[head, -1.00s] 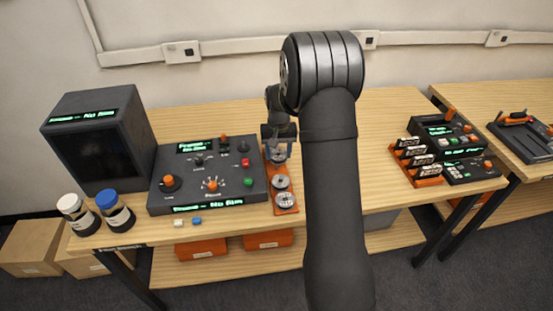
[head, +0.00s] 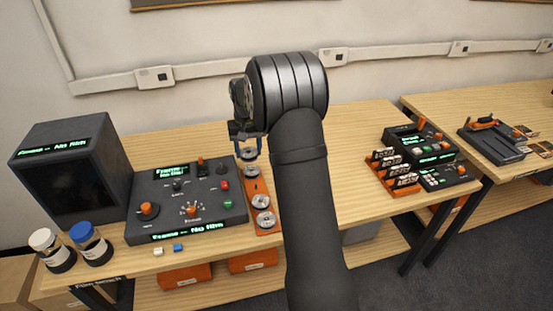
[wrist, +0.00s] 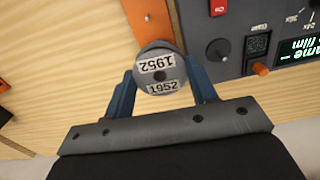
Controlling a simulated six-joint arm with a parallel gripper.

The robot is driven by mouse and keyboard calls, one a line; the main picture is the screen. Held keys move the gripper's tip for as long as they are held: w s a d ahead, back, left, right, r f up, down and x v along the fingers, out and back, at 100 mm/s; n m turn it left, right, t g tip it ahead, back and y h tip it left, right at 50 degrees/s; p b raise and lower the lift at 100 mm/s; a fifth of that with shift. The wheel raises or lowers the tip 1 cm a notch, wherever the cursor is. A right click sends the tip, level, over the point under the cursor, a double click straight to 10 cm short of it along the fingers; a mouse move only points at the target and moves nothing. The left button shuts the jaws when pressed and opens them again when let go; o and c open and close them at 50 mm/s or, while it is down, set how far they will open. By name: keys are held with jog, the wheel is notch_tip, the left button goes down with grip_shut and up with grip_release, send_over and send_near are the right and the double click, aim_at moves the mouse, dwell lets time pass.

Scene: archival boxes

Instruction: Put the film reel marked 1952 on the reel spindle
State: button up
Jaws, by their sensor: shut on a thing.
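My gripper (wrist: 163,92) is shut on a round grey film reel marked 1952 (wrist: 160,68) in the wrist view. The blue fingers press on its two sides, and two white labels reading 1952 face the camera. In the head view my gripper (head: 247,139) is above the far end of the orange rack, with the reel (head: 247,153) between its fingers. Other grey reels (head: 262,202) lie on the rack's nearer part. I cannot make out the reel spindle for certain in either view.
The orange rack (head: 269,232) stands right of a dark control console (head: 150,190) with knobs. A dark viewer box (head: 68,178) and two capped jars (head: 90,243) are at left. Dark devices and an orange holder (head: 405,190) stand at right. Open wood (head: 345,160) lies between.

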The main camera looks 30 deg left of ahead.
jog(key=s+a, duration=0.1)
jog(key=a, duration=0.2)
jog(key=s+a, duration=0.1)
jog(key=a, duration=0.2)
jog(key=s+a, duration=0.1)
jog(key=a, duration=0.2)
jog(key=shift+s+a, duration=0.3)
jog(key=shift+a, duration=0.05)
jog(key=shift+f, duration=1.4)
jog(key=shift+f, duration=0.1)
jog(key=shift+f, duration=0.8)
jog(key=shift+f, duration=0.8)
jog(key=shift+f, duration=0.35)
